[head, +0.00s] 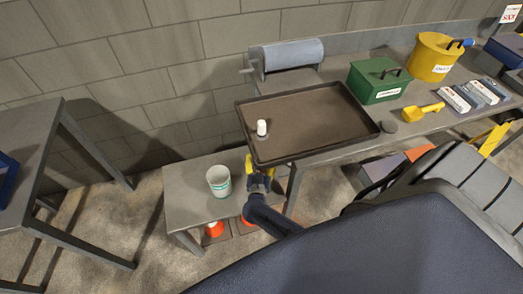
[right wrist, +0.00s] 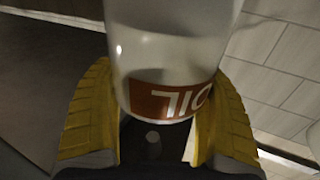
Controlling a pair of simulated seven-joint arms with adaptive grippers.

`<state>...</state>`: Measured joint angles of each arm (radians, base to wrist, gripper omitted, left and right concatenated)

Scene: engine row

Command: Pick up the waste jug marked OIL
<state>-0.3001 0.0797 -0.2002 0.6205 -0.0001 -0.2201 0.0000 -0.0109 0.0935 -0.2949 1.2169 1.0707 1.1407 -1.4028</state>
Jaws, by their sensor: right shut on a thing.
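The waste jug marked OIL (right wrist: 170,50) fills the upper middle of the right wrist view. It is pale and translucent, with an orange-brown band whose white letters appear upside down. My right gripper (right wrist: 160,115) is shut on it, one yellow ridged finger on each side. In the head view, my right gripper (head: 259,178) is over the right end of the low bench (head: 190,208), beside the tray's near left corner; I cannot make out the jug there. A white tub with a green band (head: 218,181) stands left of the gripper. My left gripper is not in view.
A brown tray (head: 315,110) on the workbench holds a small white cylinder (head: 262,127). Behind are a grey roll (head: 290,53), a green box (head: 380,80) and a yellow bucket (head: 435,57). A yellow scoop (head: 423,112) lies in front. Orange cones (head: 214,229) stand below the bench.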

